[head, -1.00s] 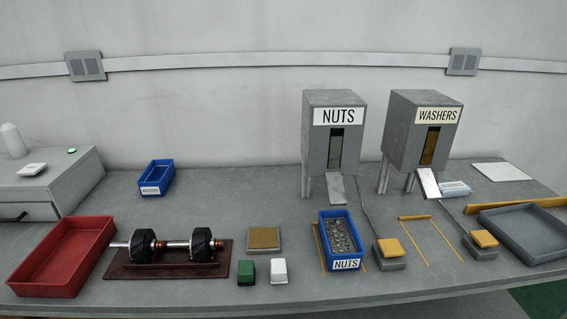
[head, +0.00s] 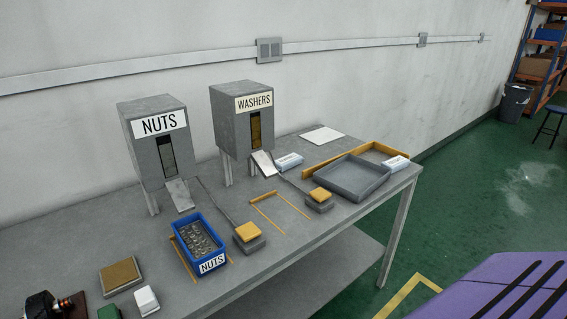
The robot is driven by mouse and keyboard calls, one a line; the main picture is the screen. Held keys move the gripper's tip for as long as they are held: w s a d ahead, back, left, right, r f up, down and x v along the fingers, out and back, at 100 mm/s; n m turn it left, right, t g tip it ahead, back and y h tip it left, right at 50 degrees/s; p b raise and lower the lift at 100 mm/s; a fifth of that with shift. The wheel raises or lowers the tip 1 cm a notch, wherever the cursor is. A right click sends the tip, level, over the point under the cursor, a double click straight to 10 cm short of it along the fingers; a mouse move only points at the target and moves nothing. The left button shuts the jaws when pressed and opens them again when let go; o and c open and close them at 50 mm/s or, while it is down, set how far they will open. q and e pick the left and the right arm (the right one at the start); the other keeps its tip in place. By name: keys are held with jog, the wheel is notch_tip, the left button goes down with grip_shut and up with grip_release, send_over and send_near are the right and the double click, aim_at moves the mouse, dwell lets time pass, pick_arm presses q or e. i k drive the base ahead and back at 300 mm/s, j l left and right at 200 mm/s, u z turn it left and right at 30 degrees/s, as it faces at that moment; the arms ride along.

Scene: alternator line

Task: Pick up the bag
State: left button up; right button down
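No thing in the head view is plainly a bag. A small white packet or box with a printed label (head: 289,161) lies beside the washers dispenser (head: 244,120). A similar white item (head: 396,163) is at the right end of the table, by the grey tray (head: 352,178). I cannot tell whether either is a bag. A large purple shape with black stripes (head: 500,290) fills the bottom right corner, cut off by the frame; what it is cannot be told. Neither of my grippers is in view.
The table (head: 330,229) carries the nuts dispenser (head: 155,145), a blue bin of nuts (head: 200,240) and two yellow-topped pads. A bin (head: 514,102), a stool (head: 552,122) and shelves (head: 542,62) stand at the far right. Green floor (head: 465,200) is open beyond the table's end.

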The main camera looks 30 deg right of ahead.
aim_at(284, 164)
jog(key=l+z, duration=0.2)
jog(key=l, duration=3.1)
jog(key=k, duration=0.1)
